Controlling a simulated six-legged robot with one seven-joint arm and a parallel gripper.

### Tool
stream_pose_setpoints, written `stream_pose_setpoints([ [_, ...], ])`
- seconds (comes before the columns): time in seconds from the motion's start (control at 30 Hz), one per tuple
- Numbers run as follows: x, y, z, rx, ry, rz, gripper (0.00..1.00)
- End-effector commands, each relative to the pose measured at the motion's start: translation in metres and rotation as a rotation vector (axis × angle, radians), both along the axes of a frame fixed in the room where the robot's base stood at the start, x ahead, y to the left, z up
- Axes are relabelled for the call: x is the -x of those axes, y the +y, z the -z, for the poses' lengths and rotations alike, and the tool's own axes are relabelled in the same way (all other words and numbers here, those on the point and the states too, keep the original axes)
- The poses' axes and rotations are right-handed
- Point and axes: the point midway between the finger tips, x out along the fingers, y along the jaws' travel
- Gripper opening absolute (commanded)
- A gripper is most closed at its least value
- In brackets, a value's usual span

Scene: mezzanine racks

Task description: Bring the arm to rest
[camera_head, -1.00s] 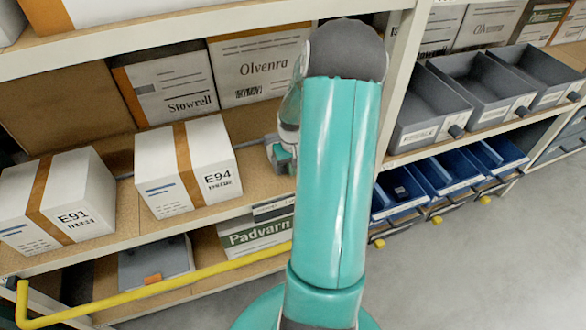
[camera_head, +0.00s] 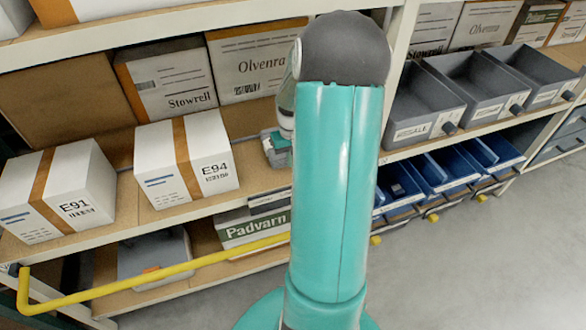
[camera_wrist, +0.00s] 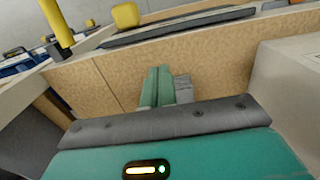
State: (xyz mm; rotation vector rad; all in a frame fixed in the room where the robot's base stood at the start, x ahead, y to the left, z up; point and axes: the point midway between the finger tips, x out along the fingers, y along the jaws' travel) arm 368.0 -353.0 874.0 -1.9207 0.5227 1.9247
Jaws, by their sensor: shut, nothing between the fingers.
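My teal arm stands upright in the middle of the head view and hides part of the rack behind it. My gripper (camera_head: 277,149) shows just left of the arm, at the middle shelf, to the right of the white box E94 (camera_head: 216,172). In the wrist view my gripper (camera_wrist: 157,86) has its two teal fingers together with nothing between them. The fingers point over the brown shelf board (camera_wrist: 215,72). Whether they touch the board cannot be told.
White box E91 (camera_head: 68,206) stands left of E94. Cartons marked Stowrell (camera_head: 170,82) and Olvenra (camera_head: 247,66) stand behind. Grey bins (camera_head: 420,105) and blue bins (camera_head: 447,172) are at right. A yellow rail (camera_head: 150,278) runs along the lower front. Grey floor (camera_head: 470,265) is clear.

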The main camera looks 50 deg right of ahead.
Motion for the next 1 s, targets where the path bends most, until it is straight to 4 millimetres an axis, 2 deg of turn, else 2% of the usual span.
stream_pose_setpoints([
  [0.1, -0.001, -0.001, -0.023, 0.003, -0.002, 0.002, 0.00],
  [0.2, -0.001, -0.001, -0.035, 0.002, -0.001, 0.001, 0.00],
  [0.67, 0.000, 0.003, -0.046, 0.005, -0.002, -0.004, 0.00],
  [0.77, -0.006, 0.018, -0.060, 0.024, -0.010, -0.029, 0.00],
  [0.83, -0.012, 0.037, -0.077, 0.048, -0.022, -0.057, 0.00],
  [1.0, -0.023, 0.103, -0.127, 0.112, -0.072, -0.145, 0.00],
])
